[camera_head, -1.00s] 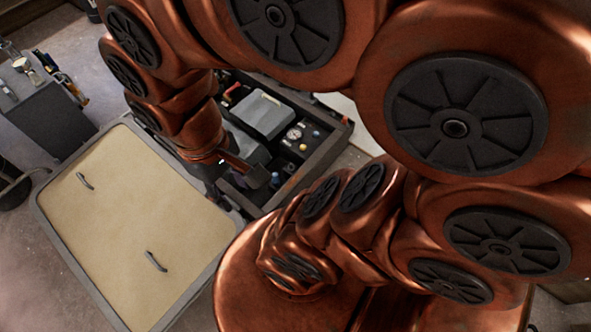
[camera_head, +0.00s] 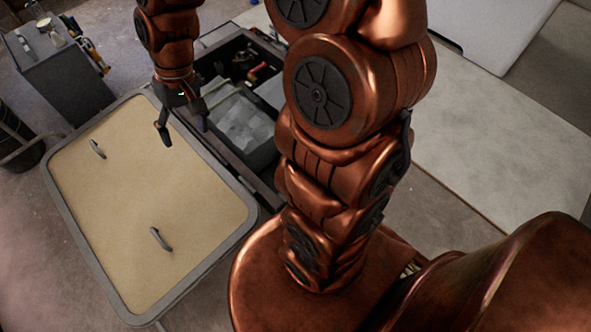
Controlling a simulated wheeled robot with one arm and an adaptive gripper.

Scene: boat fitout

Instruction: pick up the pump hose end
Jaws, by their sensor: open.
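My gripper (camera_head: 182,122) is open and empty. It points down above the seam between the tan hatch panel and the dark open compartment. One finger hangs over the panel, the other over the compartment's near edge. I cannot make out the pump hose end. Inside the compartment (camera_head: 232,165) are a grey, pale-topped box (camera_head: 240,124) and small red and brass fittings (camera_head: 262,72) near its far end. My arm hides the right part of the compartment.
The tan panel (camera_head: 130,220) with two dark handles lies at left. A grey cabinet (camera_head: 62,85) with tools stands behind it. A round dark container (camera_head: 14,140) is at the left edge. A pale board (camera_head: 500,150) lies at right, with a white block (camera_head: 500,25) behind.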

